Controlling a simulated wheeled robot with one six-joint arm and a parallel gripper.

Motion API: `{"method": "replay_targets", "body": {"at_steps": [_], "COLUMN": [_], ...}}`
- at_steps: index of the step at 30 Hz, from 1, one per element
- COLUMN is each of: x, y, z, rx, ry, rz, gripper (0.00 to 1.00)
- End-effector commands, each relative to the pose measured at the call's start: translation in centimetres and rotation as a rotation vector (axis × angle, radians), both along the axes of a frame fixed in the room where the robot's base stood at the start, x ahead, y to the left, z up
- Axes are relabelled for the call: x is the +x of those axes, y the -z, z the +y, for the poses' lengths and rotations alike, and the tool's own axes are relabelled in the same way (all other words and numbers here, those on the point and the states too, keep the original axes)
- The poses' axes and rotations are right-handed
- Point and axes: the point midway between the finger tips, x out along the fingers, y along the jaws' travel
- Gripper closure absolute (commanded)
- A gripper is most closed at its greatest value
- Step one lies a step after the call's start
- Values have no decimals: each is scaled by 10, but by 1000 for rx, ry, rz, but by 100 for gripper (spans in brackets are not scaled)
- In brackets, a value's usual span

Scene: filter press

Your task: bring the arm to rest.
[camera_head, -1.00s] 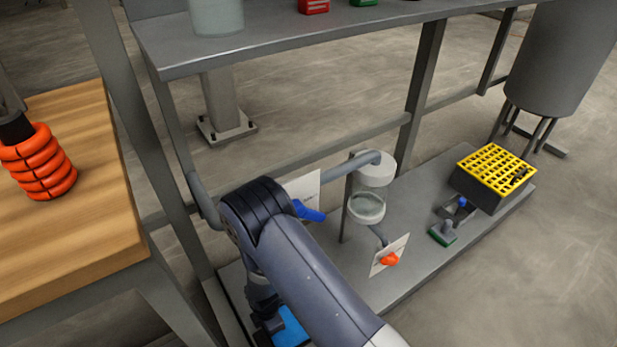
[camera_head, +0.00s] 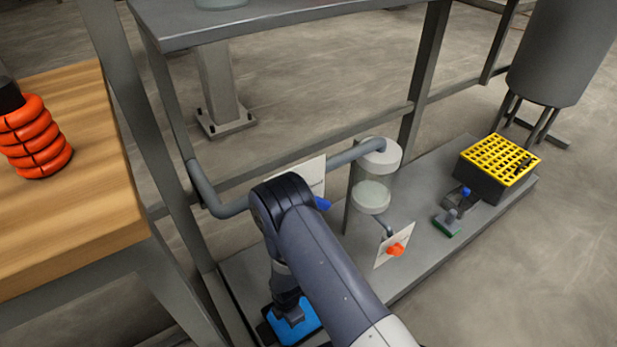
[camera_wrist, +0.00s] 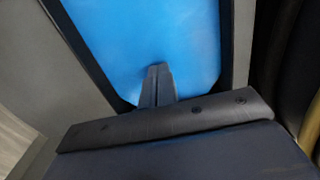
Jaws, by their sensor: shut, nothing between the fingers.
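My gripper (camera_wrist: 158,85) shows in the wrist view with its two fingers together and nothing between them. Its tips are over a bright blue surface with a dark rim (camera_wrist: 155,40). In the head view my arm reaches down over the bench's lower shelf, and the blue thing (camera_head: 303,327) lies under its end at the bottom. I cannot tell whether the tips touch the blue surface.
A yellow-topped rack (camera_head: 498,160) sits to the right. An upper shelf (camera_head: 260,25) is above, and a wooden table (camera_head: 75,215) is at left.

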Motion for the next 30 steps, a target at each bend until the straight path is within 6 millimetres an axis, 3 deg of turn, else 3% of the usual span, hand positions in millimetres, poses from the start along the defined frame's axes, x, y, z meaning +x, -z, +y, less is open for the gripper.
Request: {"method": "replay_targets", "body": {"at_steps": [18,30], "x": [60,73], "y": [-1,0], "z": [-89,-109], "rx": [1,1], "ry": [3,-1], "rz": [-1,-1], "gripper": [100,100]}}
